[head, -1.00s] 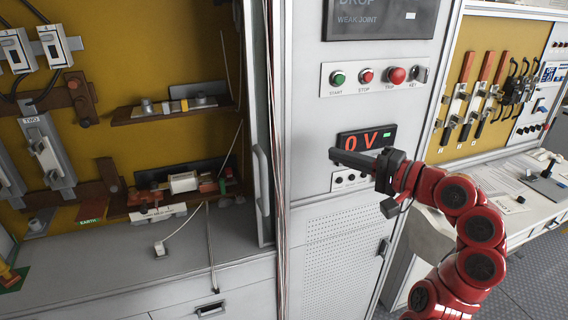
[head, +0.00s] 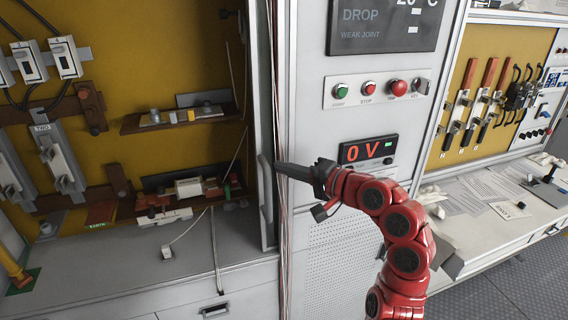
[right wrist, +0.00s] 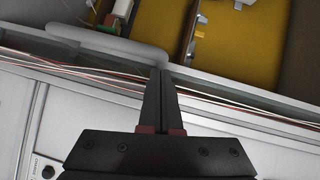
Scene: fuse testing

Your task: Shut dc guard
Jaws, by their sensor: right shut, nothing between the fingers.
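The pale upright frame of what looks like the dc guard (head: 259,100) stands at the right side of the open yellow-backed cabinet in the head view. Its grey bar handle (head: 267,195) is on this frame; the bar also shows in the right wrist view (right wrist: 105,42). The cabinet's inside is exposed. My right gripper (head: 278,167) is shut and empty, its tips pointing left close beside the handle. In the right wrist view the closed fingers (right wrist: 160,72) reach the end of the bar; whether they touch it I cannot tell. My left gripper is not in view.
Red and white cables (head: 283,240) run down beside the frame. A grey panel with buttons and a 0 V display (head: 367,149) stands right of it. Fuse holders and shelves (head: 180,118) fill the cabinet above a grey ledge (head: 130,265). A bench with papers (head: 470,190) is at right.

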